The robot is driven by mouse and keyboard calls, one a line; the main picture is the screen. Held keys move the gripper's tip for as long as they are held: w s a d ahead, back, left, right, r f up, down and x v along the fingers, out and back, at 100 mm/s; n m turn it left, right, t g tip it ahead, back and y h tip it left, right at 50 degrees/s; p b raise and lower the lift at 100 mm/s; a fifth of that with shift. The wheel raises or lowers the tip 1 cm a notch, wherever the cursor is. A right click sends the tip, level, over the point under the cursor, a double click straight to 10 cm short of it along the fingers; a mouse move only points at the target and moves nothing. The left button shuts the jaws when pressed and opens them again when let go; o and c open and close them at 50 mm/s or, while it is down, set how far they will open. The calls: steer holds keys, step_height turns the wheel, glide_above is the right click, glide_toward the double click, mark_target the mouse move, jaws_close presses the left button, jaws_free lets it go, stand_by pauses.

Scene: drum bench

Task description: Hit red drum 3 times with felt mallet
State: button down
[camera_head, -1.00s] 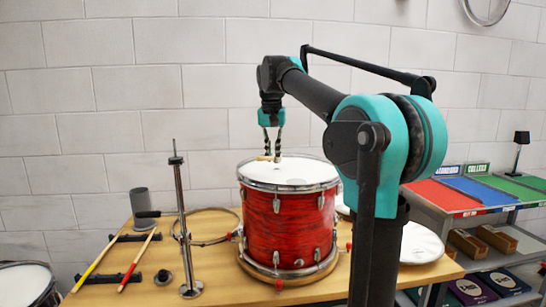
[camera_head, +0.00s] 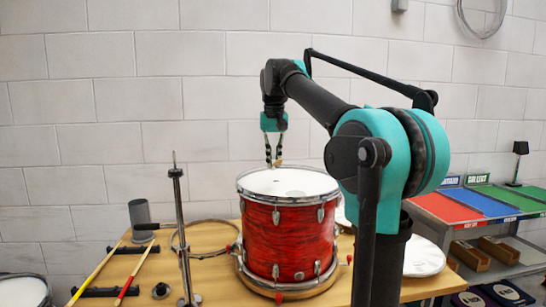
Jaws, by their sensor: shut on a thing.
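The red drum (camera_head: 290,240) stands upright on the wooden bench, with a pale head (camera_head: 288,182) and a chrome rim. My gripper (camera_head: 273,163) points down over the far left part of the drum head, shut on a small tan piece between its fingertips. This fits the felt mallet (camera_head: 279,161), but its handle and felt head cannot be made out. It looks just above the head; a gap or touch cannot be told for sure.
A chrome stand (camera_head: 183,235) rises left of the drum. Yellow (camera_head: 97,268) and red-tipped (camera_head: 135,274) sticks lie on black rests. A grey cup (camera_head: 141,221) and a hoop (camera_head: 205,222) are behind. A shelf (camera_head: 480,210) with coloured panels stands at right, beside my arm.

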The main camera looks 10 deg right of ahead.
steer(key=shift+f, duration=0.15)
steer(key=shift+s+f, duration=0.1)
steer(key=shift+f, duration=2.3)
step_height(320, 180, up, 6)
steer(key=shift+r, duration=0.1)
steer(key=shift+g, duration=0.5)
step_height(320, 180, down, 6)
steer(key=shift+f, duration=0.1)
